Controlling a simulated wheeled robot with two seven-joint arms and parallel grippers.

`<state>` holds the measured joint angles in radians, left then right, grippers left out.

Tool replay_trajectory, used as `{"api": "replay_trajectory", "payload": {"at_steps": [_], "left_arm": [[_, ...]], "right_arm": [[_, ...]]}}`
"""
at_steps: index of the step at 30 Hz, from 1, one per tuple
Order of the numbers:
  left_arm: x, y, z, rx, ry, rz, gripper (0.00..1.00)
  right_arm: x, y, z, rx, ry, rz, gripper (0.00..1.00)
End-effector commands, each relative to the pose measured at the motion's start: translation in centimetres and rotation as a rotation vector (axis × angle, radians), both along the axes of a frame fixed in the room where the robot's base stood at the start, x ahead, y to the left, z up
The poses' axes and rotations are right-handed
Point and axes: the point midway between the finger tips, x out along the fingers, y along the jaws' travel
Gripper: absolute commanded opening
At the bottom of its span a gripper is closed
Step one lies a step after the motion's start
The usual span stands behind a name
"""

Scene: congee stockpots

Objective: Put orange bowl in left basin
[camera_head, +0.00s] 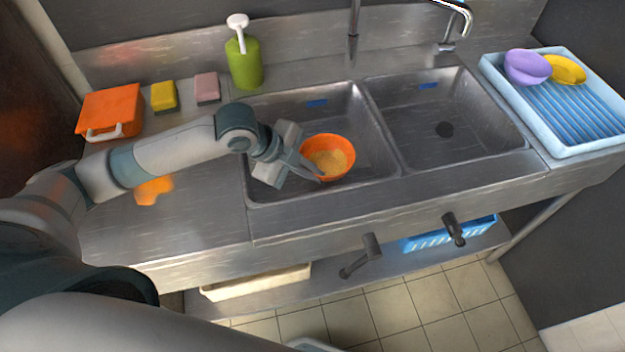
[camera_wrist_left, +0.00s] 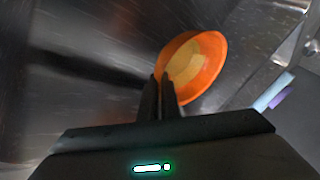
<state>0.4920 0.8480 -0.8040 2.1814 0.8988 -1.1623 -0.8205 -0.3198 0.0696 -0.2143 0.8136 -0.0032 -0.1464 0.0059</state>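The orange bowl (camera_head: 344,143), with a yellowish inside, is within the outline of the left basin (camera_head: 264,157). I cannot tell whether it touches the basin floor. My left gripper (camera_head: 316,174) reaches in from the left, with its fingertips at the bowl's near left rim. In the left wrist view, the narrow fingers (camera_wrist_left: 160,90) are close together with the rim of the orange bowl (camera_wrist_left: 208,83) at their tips. They look shut on it. My right gripper is not in view.
The right basin (camera_head: 480,120) is empty. A blue drying rack (camera_head: 590,125) at the right holds a purple bowl (camera_head: 527,68) and a yellow bowl (camera_head: 567,70). A green soap bottle (camera_head: 245,68), two sponges (camera_head: 163,96) and an orange box (camera_head: 108,110) stand behind my left arm.

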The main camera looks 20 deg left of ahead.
Motion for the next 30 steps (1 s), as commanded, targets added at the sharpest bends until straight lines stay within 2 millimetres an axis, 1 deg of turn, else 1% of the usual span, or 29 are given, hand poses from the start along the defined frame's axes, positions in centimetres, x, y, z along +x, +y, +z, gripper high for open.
{"api": "replay_trajectory", "payload": {"at_steps": [5,10,13,22,24,25,30], "left_arm": [[-0.1,0.0,-1.8,-0.001,0.004,0.001,0.0],[-0.1,0.0,-3.4,0.0,0.002,0.002,0.0],[0.0,0.0,-3.6,0.001,0.0,0.0,0.0],[0.0,0.0,-3.8,0.0,0.0,0.0,0.0],[0.0,0.0,-3.7,0.0,0.0,0.0,0.2],[0.0,0.0,-3.7,0.0,0.0,0.0,0.22],[-0.1,0.0,-3.8,0.0,0.0,0.0,0.22]], "right_arm": [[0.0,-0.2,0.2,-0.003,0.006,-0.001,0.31],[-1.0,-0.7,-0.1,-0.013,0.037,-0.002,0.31],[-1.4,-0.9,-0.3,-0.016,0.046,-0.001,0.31],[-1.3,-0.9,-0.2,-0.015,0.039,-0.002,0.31],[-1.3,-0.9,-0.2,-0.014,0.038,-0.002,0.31],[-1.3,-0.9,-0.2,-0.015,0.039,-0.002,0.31],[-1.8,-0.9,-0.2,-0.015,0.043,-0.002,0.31]]}}
